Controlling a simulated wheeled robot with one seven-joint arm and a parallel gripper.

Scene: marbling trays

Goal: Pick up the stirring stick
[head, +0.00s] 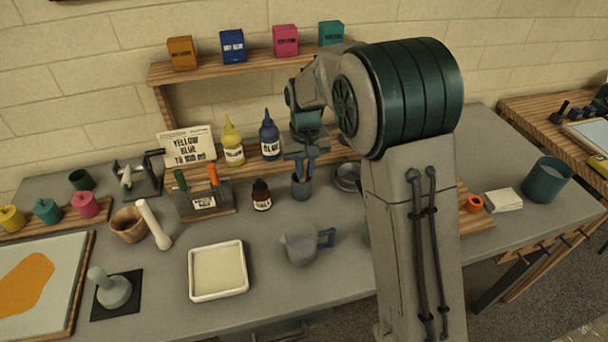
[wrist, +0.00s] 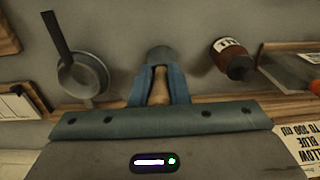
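The stirring stick (wrist: 159,86) is light wood and shows between my fingers in the wrist view. My gripper (wrist: 160,80) has its two blue fingers close against both sides of the stick, with no clear gap. The stick points towards the grey-blue cup (wrist: 160,54), and its lower end is hidden. In the head view my gripper (head: 301,168) is right above the cup (head: 302,188), pointing down. The stick cannot be made out there.
A brown ink bottle (head: 261,195) stands left of the cup, and a metal strainer (head: 347,176) lies to its right. Yellow (head: 233,141) and blue (head: 269,136) bottles stand behind. A jug (head: 300,246) and a white tray (head: 218,269) are in front.

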